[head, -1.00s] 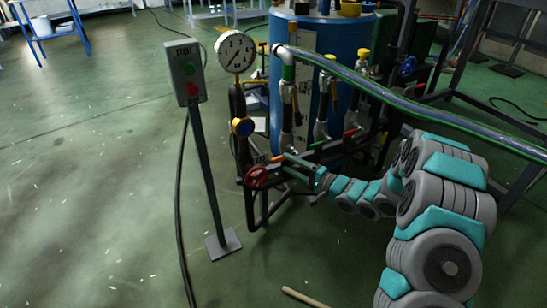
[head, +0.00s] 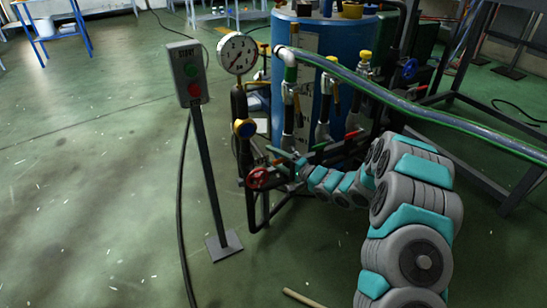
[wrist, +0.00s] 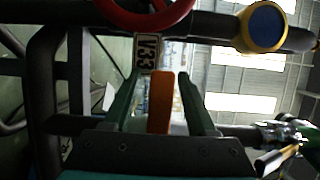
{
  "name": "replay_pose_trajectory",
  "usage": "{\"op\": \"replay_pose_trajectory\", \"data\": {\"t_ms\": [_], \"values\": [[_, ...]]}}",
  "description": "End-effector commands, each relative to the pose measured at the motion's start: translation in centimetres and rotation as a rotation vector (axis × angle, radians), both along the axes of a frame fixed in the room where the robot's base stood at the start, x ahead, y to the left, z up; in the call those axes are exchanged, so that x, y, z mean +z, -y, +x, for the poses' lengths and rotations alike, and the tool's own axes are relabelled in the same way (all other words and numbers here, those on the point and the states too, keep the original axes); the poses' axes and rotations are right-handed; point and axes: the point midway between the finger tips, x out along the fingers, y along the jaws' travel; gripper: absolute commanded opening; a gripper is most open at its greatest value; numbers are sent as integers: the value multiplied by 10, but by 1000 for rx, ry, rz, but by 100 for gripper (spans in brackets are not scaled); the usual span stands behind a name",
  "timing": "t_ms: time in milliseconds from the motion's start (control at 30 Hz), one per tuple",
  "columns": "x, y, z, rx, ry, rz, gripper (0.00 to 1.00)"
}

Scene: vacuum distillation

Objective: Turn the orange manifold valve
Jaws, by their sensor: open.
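The orange manifold valve handle (wrist: 160,102) stands upright in the wrist view, between the two green fingers of my gripper (wrist: 155,85). The fingers are open on either side of it, with a visible gap at each. In the head view my gripper (head: 284,156) reaches in from the right at the manifold's front. The orange handle is small there and largely hidden by the fingers. I cannot tell whether either finger touches it.
A red handwheel (head: 257,178) sits just left of my gripper. A pressure gauge (head: 237,53) and a start button post (head: 188,73) stand further left. A blue tank (head: 345,50) is behind. A hose (head: 430,108) passes above my arm.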

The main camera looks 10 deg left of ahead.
Motion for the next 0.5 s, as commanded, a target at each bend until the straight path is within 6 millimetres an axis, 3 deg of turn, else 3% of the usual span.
{"op": "replay_pose_trajectory", "data": {"t_ms": [133,500], "values": [[0,0,0,0,0,0,56],[0,0,0,0,-1,1,15]]}}
